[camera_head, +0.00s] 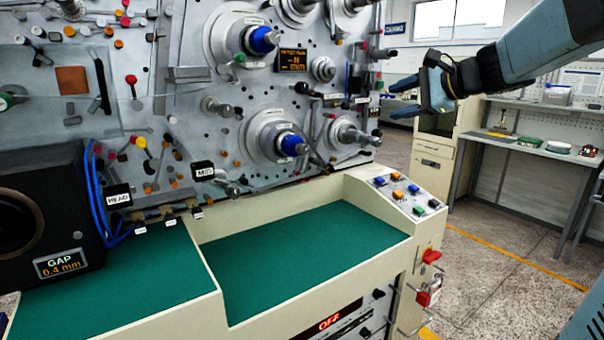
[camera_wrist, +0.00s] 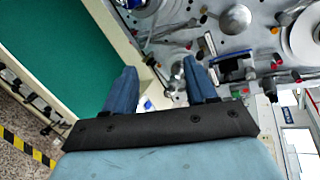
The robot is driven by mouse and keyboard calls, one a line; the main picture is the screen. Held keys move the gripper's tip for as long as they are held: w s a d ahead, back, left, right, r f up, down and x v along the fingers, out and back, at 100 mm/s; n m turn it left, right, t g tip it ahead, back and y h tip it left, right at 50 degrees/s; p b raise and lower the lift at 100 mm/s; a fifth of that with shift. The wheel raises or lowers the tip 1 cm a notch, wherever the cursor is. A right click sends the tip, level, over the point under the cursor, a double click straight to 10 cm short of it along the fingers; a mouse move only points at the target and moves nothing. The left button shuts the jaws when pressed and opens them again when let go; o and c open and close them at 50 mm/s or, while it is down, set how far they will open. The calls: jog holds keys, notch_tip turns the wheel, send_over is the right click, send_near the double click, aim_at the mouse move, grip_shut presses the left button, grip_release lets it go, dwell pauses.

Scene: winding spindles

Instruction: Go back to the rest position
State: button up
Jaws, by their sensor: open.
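My gripper (camera_head: 408,98) is at the upper right in the head view, with its two blue fingers apart and pointing left toward the machine panel. Nothing is between the fingers. In the wrist view the two blue fingers (camera_wrist: 163,88) also stand apart and empty, with the machine behind them. The winding machine's panel (camera_head: 205,135) carries spindles with blue hubs, one at the upper middle (camera_head: 262,40) and one lower down (camera_head: 292,145). My gripper is to the right of both and touches nothing that I can see.
The green bench top (camera_head: 300,255) below the panel is bare. A sloped button box (camera_head: 402,195) stands at its right end. A black box with a gap display (camera_head: 60,265) is at the left. A side table (camera_head: 545,150) with small items is at the right, with open floor before it.

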jog(key=s+a+f+n+g+h, duration=0.2)
jog(key=s+f+n, duration=0.15)
jog(key=s, duration=0.35)
jog(key=s+a+f+n+g+h, duration=0.1)
jog(key=s+a+f+n+g, duration=0.15)
jog(key=s+f, duration=0.3)
jog(key=s+d+f+n+h, duration=0.3)
jog(key=s+f+n, duration=0.1)
jog(key=s, duration=0.2)
jog(key=s+d+f+n+h, duration=0.2)
jog(key=s+f+n+h, duration=0.1)
jog(key=s, duration=0.4)
jog(key=shift+s+d+f+n, duration=0.25)
jog(key=shift+d+f+n, duration=0.15)
jog(key=shift+f, duration=0.35)
